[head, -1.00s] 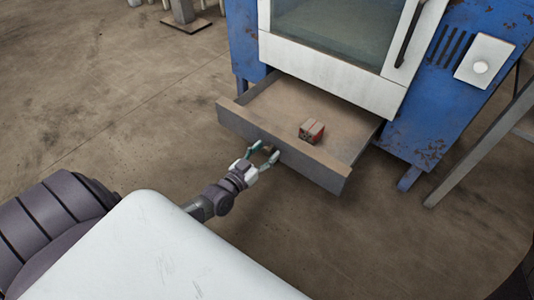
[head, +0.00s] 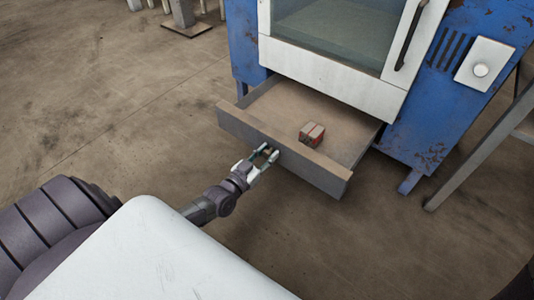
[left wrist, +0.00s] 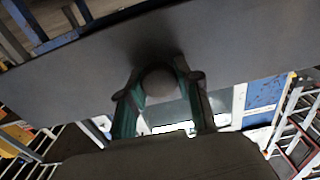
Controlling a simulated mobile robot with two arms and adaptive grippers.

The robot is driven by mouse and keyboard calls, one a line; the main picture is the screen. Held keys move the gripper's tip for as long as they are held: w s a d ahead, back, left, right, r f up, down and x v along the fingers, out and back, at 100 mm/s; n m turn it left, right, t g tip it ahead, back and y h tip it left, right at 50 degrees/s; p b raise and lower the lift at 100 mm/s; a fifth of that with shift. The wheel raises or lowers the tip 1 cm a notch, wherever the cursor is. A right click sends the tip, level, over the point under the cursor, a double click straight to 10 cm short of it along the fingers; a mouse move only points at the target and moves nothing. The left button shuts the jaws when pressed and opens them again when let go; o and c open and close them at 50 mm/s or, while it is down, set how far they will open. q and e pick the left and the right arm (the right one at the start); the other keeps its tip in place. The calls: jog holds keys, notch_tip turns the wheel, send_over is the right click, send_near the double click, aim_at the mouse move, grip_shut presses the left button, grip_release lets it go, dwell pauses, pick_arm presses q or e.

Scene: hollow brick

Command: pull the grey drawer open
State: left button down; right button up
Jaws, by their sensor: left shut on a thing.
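The grey drawer (head: 237,124) sticks out, open, from the bottom of the blue machine. A small red-brown brick (head: 312,134) lies inside it. My left gripper (head: 266,154) is at the drawer's front panel, shut on the round knob (left wrist: 159,82). In the left wrist view the knob sits between the two fingers, against the grey front panel (left wrist: 230,55). My right gripper is in neither view.
The blue machine (head: 410,130) has a glass door with a white frame (head: 330,84) above the drawer. A grey slanted leg (head: 480,155) stands at the right. The concrete floor (head: 120,110) to the left is clear.

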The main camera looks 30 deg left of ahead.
aim_at(273, 148)
pick_arm(q)
jog(key=shift+w+d, duration=0.15)
jog(key=shift+w, duration=1.4)
jog(key=c, duration=0.8)
grip_release()
jog(key=shift+s, duration=0.1)
jog(key=s+a, duration=0.1)
jog(key=s, duration=1.1)
jog(key=shift+w, duration=0.1)
